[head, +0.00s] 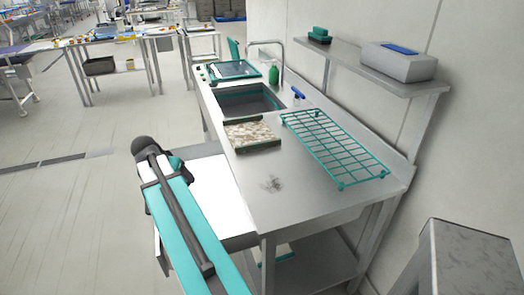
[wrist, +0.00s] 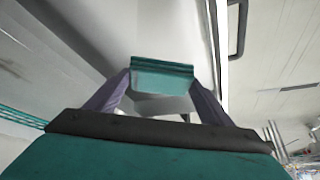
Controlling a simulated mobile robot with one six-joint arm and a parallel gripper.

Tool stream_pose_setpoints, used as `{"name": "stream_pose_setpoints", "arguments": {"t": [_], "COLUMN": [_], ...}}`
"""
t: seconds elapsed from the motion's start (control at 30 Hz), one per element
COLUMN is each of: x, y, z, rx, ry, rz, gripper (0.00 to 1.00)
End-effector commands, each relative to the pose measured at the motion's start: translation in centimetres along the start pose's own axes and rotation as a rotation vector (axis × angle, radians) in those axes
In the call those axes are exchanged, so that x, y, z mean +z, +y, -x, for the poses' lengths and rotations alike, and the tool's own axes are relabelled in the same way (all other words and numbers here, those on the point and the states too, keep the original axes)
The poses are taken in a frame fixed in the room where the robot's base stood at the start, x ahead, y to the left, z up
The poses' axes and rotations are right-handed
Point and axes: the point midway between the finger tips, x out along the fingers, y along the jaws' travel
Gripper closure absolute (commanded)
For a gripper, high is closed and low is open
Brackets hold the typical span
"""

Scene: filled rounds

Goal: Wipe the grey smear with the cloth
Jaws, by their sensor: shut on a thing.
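The grey smear (head: 272,184) is a small scribbly patch on the near part of the steel counter (head: 310,200). In the wrist view my gripper (wrist: 162,82) has its two fingers closed on the sides of a folded teal cloth (wrist: 163,72). The cloth is held clear of any surface that I can make out. In the head view my arm (head: 185,215) reaches up at the left of the counter, and the gripper and cloth cannot be made out there. I cannot make out the smear in the wrist view.
A teal wire rack (head: 335,146) stands right of the smear. A wall shelf (head: 352,66) overhangs the back right. The counter around the smear is clear.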

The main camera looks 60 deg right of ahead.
Motion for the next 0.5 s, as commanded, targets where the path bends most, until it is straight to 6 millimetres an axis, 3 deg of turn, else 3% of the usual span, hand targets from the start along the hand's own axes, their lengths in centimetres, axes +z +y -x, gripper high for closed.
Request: {"name": "stream_pose_setpoints", "arguments": {"t": [0.03, 0.2, 0.5], "x": [-1.5, -5.2, -10.6], "y": [1.6, 7.0, 17.0], "z": [-0.3, -1.3, -2.0], "rx": [0.029, 0.129, 0.301], "ry": [0.001, 0.0, 0.001], "rz": [-0.052, -0.226, -0.526], "gripper": [0.44, 0.44, 0.44]}}
